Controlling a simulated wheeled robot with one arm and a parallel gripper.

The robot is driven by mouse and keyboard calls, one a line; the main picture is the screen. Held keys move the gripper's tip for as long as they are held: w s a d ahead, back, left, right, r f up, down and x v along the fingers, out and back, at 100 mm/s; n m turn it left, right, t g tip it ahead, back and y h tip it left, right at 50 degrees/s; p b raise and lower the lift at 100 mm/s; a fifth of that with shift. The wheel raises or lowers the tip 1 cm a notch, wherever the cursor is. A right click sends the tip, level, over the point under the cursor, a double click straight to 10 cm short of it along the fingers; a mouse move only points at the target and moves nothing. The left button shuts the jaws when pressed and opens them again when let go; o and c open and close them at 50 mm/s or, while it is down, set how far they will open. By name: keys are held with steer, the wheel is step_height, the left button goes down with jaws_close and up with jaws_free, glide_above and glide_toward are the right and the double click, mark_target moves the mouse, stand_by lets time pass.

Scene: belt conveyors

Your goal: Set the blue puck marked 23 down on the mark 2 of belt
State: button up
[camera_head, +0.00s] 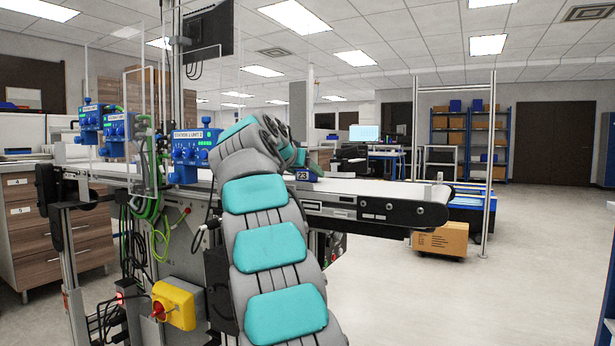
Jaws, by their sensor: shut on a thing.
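The blue puck marked 23 (302,175) shows at the near edge of the belt, just right of my arm's end. My gripper (305,163) is small in this view and partly hidden behind my own wrist. It is shut on the puck. The white belt (375,188) runs from the left behind my arm to its rounded right end. I cannot tell whether the puck touches the belt surface or hangs just above it. No mark 2 can be made out on the belt.
Blue station units (190,155) stand along the belt's left part, with green hoses and a clear panel. A yellow box with a red knob (174,304) sticks out at the front. A cardboard box (441,240) sits under the belt's right end. The floor at right is free.

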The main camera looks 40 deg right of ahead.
steer(key=shift+f, duration=0.2)
steer(key=o, duration=1.4)
steer(key=shift+r, duration=0.1)
steer(key=shift+c, duration=0.2)
steer(key=shift+r, duration=0.1)
steer(key=shift+r, duration=0.15)
steer(key=b+v, duration=0.1)
steer(key=v, duration=1.1)
steer(key=shift+w, duration=0.1)
